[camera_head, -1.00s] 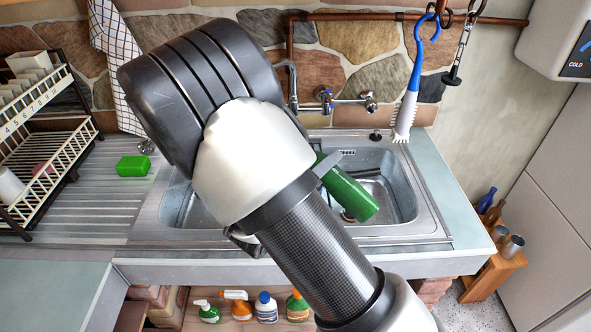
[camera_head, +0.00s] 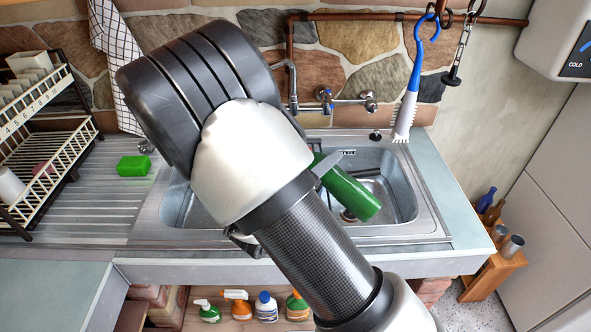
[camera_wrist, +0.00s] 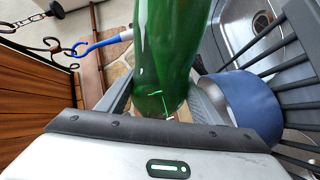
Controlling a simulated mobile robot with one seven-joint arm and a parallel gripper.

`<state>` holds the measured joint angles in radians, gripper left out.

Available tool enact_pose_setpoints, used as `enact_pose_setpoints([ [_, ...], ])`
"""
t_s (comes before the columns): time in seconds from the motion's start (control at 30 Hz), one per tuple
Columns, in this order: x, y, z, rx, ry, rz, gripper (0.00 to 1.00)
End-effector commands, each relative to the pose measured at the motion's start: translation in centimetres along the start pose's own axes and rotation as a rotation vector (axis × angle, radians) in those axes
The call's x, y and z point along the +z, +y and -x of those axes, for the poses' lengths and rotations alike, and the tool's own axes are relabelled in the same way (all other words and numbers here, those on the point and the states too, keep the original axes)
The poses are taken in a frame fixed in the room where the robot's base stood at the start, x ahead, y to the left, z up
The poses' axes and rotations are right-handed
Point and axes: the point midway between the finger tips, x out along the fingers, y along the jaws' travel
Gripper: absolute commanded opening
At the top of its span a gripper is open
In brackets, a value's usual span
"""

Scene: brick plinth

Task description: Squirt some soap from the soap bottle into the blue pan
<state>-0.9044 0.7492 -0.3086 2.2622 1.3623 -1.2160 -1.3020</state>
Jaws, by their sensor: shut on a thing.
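The green soap bottle (camera_head: 350,193) is tilted over the sink, with its lower right end clear of my arm. In the wrist view the bottle (camera_wrist: 165,50) fills the space between my gripper's fingers (camera_wrist: 165,95), which are shut on it. In the head view only a bit of my gripper (camera_head: 328,165) shows at the bottle; my arm hides the rest and the bottle's other end. The blue pan (camera_wrist: 243,103) shows in the wrist view, right of the bottle, partly behind a finger. My arm hides it in the head view. No soap stream is clearly visible.
The metal sink (camera_head: 430,208) lies under my arm, with a tap (camera_head: 325,95) behind it. A blue and white brush (camera_head: 408,100) hangs at the right rear. A dark slatted rack (camera_wrist: 290,75) is beside the pan. A green sponge (camera_head: 133,166) lies on the drainer.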

Motion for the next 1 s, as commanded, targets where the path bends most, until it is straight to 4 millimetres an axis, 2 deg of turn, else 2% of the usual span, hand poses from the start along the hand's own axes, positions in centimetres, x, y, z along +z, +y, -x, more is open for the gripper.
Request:
enact_pose_setpoints([
  [1.0, 0.19, 0.09, -0.03, 0.002, -0.007, 0.061, 0.02],
])
